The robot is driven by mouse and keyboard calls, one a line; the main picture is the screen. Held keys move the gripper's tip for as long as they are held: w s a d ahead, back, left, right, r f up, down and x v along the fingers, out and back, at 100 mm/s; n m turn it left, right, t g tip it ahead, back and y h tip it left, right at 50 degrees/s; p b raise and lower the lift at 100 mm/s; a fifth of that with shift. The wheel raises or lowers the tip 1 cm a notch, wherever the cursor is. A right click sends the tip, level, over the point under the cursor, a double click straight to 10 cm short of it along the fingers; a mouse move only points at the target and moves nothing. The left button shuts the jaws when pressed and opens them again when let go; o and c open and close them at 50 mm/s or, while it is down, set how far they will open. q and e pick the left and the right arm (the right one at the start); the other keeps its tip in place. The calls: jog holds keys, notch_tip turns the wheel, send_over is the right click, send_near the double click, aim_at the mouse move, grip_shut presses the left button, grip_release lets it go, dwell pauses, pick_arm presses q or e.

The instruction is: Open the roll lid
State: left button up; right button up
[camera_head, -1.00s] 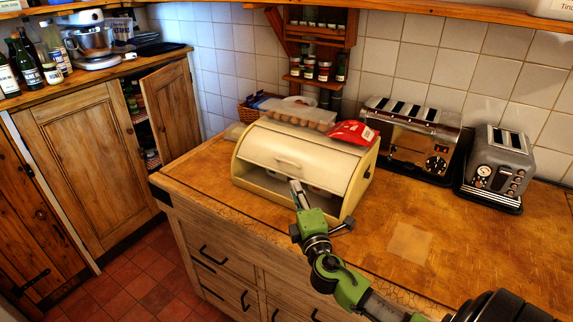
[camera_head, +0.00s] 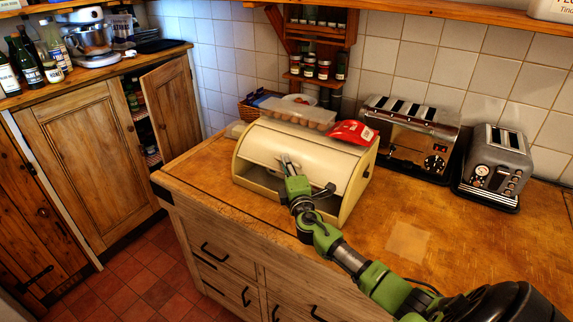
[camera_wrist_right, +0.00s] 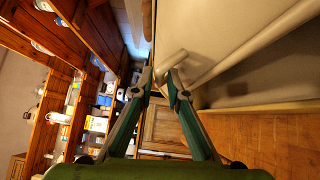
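The cream bread box with its curved roll lid (camera_head: 315,150) stands on the wooden counter. The lid covers most of the front, with an open gap showing below its lower edge. My right gripper (camera_head: 287,159) is at the lid's handle and mostly hides it in the head view. In the right wrist view, the handle (camera_wrist_right: 172,61) is a pale bar at the tips of the two fingers (camera_wrist_right: 161,74). The fingertips are close together around it, but I cannot tell whether they are clamped on it. My left gripper is not in view.
An egg tray (camera_head: 298,114) and a red packet (camera_head: 352,132) lie on top of the box. Two toasters (camera_head: 410,140) (camera_head: 496,166) stand to its right, against the tiled wall.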

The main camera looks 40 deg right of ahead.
aim_at(298, 153)
grip_shut()
jog(key=w+d+r, duration=0.1)
jog(key=d, duration=0.1)
jog(key=d+r, duration=0.2)
jog(key=w+d+r, duration=0.1)
jog(key=d, duration=0.1)
jog(key=shift+w+d+r+b, duration=0.15)
jog(key=shift+w+r+b, duration=0.15)
jog(key=shift+r+b, duration=0.05)
jog(key=shift+w+r, duration=0.1)
jog(key=shift+r, duration=0.1)
jog(key=shift+c, duration=0.6)
grip_release()
jog(key=shift+d, duration=0.1)
jog(key=shift+o, duration=0.6)
